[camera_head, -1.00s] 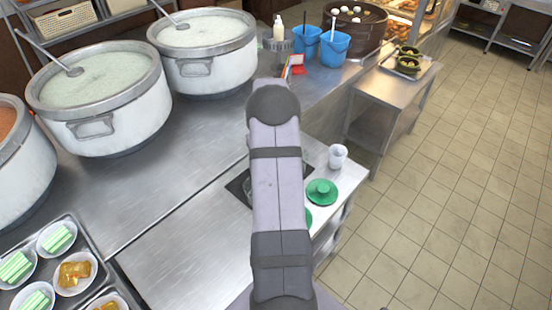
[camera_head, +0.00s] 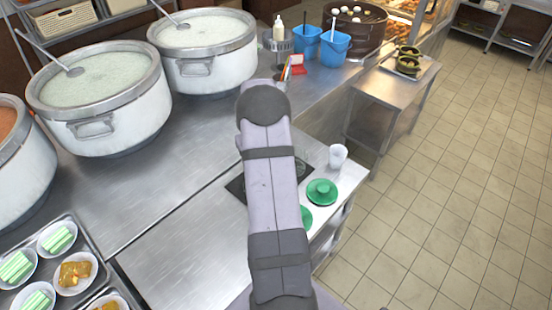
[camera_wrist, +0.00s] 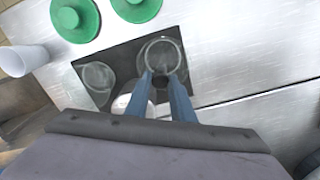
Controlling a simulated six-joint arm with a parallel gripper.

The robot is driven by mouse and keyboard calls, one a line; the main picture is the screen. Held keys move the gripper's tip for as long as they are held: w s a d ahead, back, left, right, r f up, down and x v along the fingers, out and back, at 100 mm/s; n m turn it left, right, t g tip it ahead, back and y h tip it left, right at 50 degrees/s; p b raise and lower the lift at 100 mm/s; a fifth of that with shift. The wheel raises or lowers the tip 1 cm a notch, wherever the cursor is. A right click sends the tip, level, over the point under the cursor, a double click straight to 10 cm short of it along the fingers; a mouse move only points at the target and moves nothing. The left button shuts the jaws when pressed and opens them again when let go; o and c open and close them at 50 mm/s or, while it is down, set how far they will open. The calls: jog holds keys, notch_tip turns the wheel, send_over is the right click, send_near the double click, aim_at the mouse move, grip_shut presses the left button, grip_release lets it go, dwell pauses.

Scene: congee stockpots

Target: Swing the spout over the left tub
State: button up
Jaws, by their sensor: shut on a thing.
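In the wrist view my gripper (camera_wrist: 160,76) shows two blue fingers shut on a small dark part, apparently the spout, whose shape is hard to make out. The fingertips are at the near edge of a round, clear-looking tub (camera_wrist: 163,52) in a dark rectangular recess. A second round tub (camera_wrist: 97,75) lies to its left in the wrist view. A pale rounded metal surface (camera_wrist: 132,101) shows just left of the fingers. In the head view my arm hides the gripper and the spout; part of the dark recess (camera_head: 236,188) shows beside the arm.
Two green lids (camera_head: 322,192) and a white cup (camera_head: 338,156) stand right of the recess. Large congee pots (camera_head: 102,98) line the counter at left. A tray of small dishes (camera_head: 70,222) is at lower left. Blue buckets (camera_head: 334,49) stand behind. Bare steel counter (camera_head: 190,150) lies between.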

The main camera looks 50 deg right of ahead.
jog(key=shift+w+a, duration=0.2)
dwell(0.6)
jog(key=o, duration=0.6)
jog(key=shift+r+p, duration=2.6)
jog(key=shift+r, duration=0.95)
